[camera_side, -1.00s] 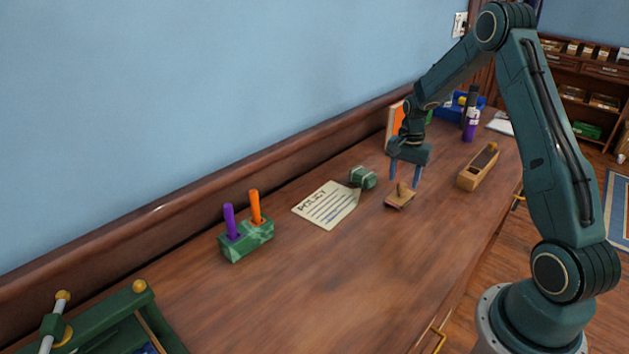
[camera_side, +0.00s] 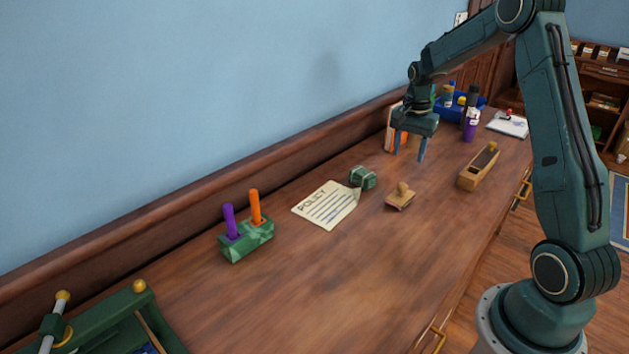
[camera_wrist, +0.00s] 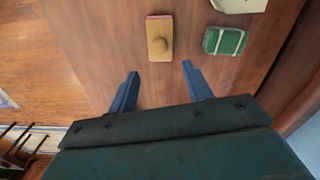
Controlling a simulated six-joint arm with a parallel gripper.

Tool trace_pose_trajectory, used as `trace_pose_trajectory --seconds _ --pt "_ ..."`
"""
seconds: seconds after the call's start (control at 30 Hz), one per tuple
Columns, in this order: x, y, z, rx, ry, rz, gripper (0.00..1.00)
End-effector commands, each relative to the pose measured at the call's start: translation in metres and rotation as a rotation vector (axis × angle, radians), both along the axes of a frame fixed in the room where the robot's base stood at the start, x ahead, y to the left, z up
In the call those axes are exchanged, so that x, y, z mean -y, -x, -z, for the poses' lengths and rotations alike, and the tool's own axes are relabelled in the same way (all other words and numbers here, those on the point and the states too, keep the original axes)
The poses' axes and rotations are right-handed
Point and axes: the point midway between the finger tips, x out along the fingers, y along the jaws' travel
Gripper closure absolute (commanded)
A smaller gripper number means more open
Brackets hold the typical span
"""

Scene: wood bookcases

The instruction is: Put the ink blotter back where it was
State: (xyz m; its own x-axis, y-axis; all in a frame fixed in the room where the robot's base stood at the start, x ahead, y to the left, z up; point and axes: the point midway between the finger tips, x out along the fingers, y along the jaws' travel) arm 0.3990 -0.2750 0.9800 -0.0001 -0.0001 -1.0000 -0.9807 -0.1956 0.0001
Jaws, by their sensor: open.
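The ink blotter (camera_side: 400,198) is a small wooden block with a round knob on top and a reddish edge below. It rests on the desk to the right of the policy paper, and it also shows in the wrist view (camera_wrist: 159,40) beyond the fingertips. My gripper (camera_side: 409,154) is open and empty above the desk, behind the blotter in the side view. Its two blue fingers also show in the wrist view (camera_wrist: 161,68), with bare wood between them and the blotter clear of both.
A long wooden box (camera_side: 478,167) stands right of the blotter. A green marble holder (camera_side: 246,241) with purple and orange sticks is nearer. Purple bottle (camera_side: 470,124) behind. The front middle desk is clear.

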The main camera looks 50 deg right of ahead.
Motion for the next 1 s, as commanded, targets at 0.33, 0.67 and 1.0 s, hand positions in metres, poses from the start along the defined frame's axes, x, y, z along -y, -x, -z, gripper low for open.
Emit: trace_pose_trajectory --seconds 0.33,0.67,1.0 --pt "-0.002 0.0 -0.002 0.002 0.002 -0.008 0.5" --pt "-0.042 0.004 -0.047 0.049 0.034 -0.154 0.5" --pt "-0.117 0.033 -0.114 0.132 0.096 -0.441 0.5"
